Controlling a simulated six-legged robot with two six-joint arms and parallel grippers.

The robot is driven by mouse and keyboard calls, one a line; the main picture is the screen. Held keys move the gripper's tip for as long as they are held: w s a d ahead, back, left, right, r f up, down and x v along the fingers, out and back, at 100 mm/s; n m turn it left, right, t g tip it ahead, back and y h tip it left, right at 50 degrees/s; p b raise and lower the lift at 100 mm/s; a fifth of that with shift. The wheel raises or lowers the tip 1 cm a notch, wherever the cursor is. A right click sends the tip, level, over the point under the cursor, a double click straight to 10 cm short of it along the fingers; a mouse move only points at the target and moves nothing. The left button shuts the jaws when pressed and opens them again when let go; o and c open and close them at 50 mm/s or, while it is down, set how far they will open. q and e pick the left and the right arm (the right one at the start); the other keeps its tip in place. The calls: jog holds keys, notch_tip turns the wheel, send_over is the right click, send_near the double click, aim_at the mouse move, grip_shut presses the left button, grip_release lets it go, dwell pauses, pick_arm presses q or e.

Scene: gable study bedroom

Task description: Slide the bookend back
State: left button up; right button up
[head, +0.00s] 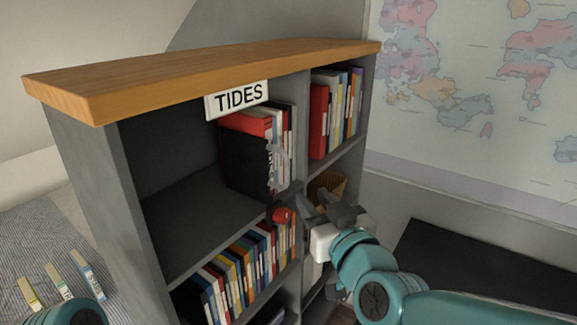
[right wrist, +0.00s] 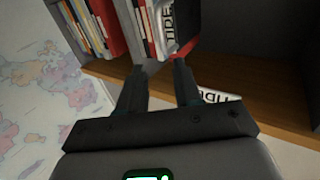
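My right gripper (head: 328,205) is open and empty, in front of the shelf and right of the bookend. My left gripper is out of view.
The wooden shelf top (head: 190,75) overhangs the compartments. The space left of the bookend is empty. More books (head: 245,270) fill the shelf below, and others (head: 335,110) stand in the upper right compartment, above a wicker basket (head: 328,185). A wall map (head: 470,80) hangs at the right.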

aim_at(288, 170)
jog(key=p+x, duration=0.3)
jog(key=x, duration=0.9)
jog(key=shift+w+a+f, duration=0.1)
jog(key=shift+w+a, duration=0.2)
jog(key=shift+a, duration=0.05)
jog(key=shift+w, duration=0.3)
jog(key=shift+w+a, duration=0.1)
jog(key=shift+w, duration=0.05)
grip_shut()
